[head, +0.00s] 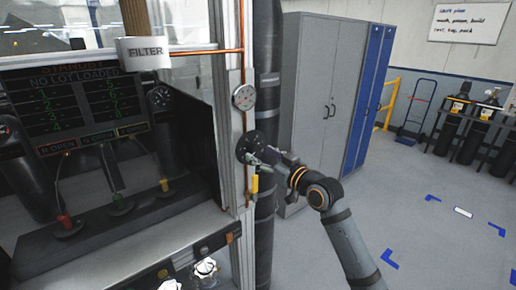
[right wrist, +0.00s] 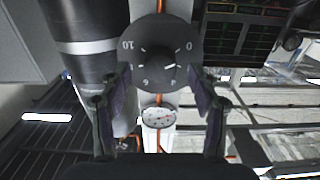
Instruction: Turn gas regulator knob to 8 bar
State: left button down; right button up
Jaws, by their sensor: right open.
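The regulator knob (right wrist: 160,45) is a dark round disc on a copper pipe. It fills the top middle of the right wrist view, with white tick marks and numbers; 10 reads at its left and 0 at its right. A short white mark shows right of its centre, but the set value is unclear. In the head view the knob (head: 243,146) is partly hidden by my right gripper (head: 258,155). My right gripper (right wrist: 160,82) is open, its fingers at both lower sides of the knob; contact cannot be told. My left gripper is out of view.
A round gauge (head: 243,97) sits above the knob on the pipe; it also shows in the wrist view (right wrist: 158,117). A yellow-handled valve (head: 254,185) is just below. A dark vertical pipe (head: 266,60) and grey locker (head: 312,90) stand close right. Open floor lies further right.

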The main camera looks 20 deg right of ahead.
jog(key=shift+w+a+r, duration=0.2)
jog(key=shift+w+a, duration=0.05)
jog(key=shift+w, duration=0.45)
jog(key=shift+w+a+f+p, duration=0.15)
jog(key=shift+w+a+p, duration=0.15)
jog(key=shift+w, duration=0.2)
jog(key=shift+d, duration=0.1)
jog(key=shift+c, duration=0.2)
jog(key=c, duration=1.1)
jog(key=shift+c, duration=0.2)
